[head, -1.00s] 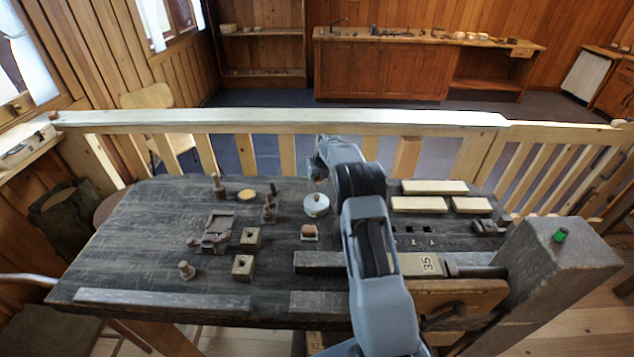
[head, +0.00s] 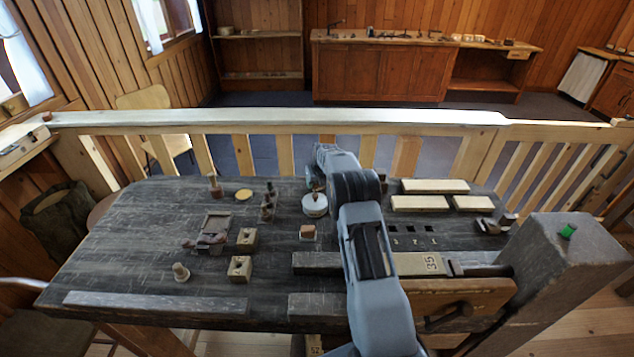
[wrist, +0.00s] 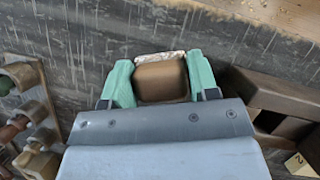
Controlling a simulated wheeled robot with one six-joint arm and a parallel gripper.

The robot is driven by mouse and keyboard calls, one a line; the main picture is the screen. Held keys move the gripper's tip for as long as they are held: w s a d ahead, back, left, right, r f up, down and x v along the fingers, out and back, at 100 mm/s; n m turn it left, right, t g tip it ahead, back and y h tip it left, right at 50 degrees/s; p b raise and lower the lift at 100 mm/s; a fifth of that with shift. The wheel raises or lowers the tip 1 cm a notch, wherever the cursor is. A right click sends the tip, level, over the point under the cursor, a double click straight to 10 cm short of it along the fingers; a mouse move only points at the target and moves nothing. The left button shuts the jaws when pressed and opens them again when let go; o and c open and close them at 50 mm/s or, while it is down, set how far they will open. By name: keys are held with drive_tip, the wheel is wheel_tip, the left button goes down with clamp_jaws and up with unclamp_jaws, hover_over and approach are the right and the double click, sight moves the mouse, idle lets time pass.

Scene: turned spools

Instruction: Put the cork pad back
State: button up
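In the wrist view, my gripper (wrist: 160,74) has its two green fingers against the sides of a brown, round-cornered block, which I take for the cork pad (wrist: 161,84). A pale, ragged strip shows along its far edge. I cannot tell how high it is above the dark bench top. A similar small brown block with a pale edge (head: 307,231) sits on the bench left of my arm.
The bench (head: 130,230) also bears a round pale tin (head: 315,206), a yellow disc (head: 243,195), a small rack (head: 268,206), holed blocks (head: 240,267) and pale bars (head: 435,187). A rail (head: 270,116) runs behind. The bench's left part is mostly clear.

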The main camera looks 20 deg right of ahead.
drive_tip(key=o, duration=0.4)
drive_tip(key=shift+o, duration=0.2)
